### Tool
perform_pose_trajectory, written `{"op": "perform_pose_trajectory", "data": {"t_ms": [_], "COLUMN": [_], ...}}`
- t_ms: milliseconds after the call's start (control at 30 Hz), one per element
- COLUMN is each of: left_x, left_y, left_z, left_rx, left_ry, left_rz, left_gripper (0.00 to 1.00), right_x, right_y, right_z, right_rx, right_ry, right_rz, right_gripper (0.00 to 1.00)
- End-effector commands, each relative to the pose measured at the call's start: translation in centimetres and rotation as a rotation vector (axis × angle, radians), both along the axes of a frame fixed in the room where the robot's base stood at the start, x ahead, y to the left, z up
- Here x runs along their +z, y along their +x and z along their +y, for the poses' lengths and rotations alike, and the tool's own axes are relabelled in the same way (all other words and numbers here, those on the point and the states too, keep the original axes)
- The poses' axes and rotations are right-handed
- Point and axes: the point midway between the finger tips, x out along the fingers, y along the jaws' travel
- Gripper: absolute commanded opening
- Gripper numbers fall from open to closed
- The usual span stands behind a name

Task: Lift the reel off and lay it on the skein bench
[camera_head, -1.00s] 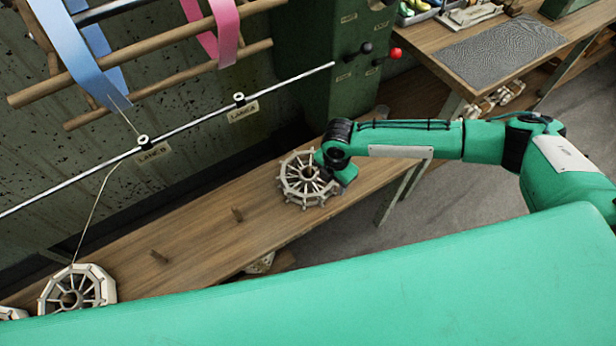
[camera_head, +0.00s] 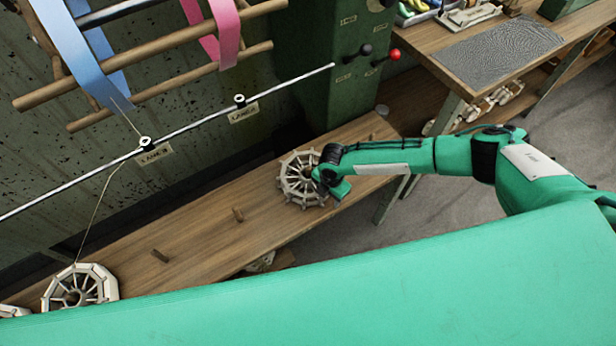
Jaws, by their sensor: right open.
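A pale spoked reel (camera_head: 297,184) lies on the long wooden bench (camera_head: 205,242), near its right end. My right gripper (camera_head: 331,183) is at this reel's right rim, with its jaws open. The wrist covers part of the rim, and I cannot tell whether the fingers touch it. A second pale spoked reel (camera_head: 86,282) is at the bench's lower left, with a thread rising from it. A wooden table (camera_head: 440,70) with a grey patterned mat (camera_head: 499,50) stands at the upper right, probably the skein bench. My left gripper is not in view.
A thin metal rod (camera_head: 190,126) runs above the bench. A wooden frame (camera_head: 150,55) carries blue and pink bands. A green cabinet (camera_head: 320,80) with black and red knobs stands behind the bench.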

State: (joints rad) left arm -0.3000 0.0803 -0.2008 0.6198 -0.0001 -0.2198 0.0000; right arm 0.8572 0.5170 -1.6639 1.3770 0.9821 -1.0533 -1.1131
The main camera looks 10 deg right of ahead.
Motion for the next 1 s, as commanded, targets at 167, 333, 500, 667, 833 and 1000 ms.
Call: {"op": "perform_pose_trajectory", "data": {"t_ms": [167, 333, 500, 667, 833, 1000], "left_x": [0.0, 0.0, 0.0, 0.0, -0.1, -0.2], "left_y": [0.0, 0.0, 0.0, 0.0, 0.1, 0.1], "left_z": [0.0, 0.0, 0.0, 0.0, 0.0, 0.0], "left_rx": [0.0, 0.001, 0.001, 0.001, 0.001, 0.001], "left_ry": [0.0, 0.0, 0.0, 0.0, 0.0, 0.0], "left_rz": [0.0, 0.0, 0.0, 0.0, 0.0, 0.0], "left_gripper": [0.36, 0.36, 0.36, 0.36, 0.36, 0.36], "right_x": [0.0, 0.0, 0.1, 0.2, 1.0, 3.2], "right_y": [0.0, 0.0, 0.0, 0.0, 0.0, 0.1], "right_z": [0.0, 0.0, 0.0, 0.0, 0.0, 0.0], "right_rx": [0.0, 0.0, 0.0, -0.001, 0.0, -0.001], "right_ry": [0.0, 0.0, 0.001, 0.001, 0.001, 0.002], "right_rz": [0.0, 0.0, -0.001, -0.001, -0.001, -0.002], "right_gripper": [0.4, 0.06, 0.0, 0.0, 0.0, 0.0]}}
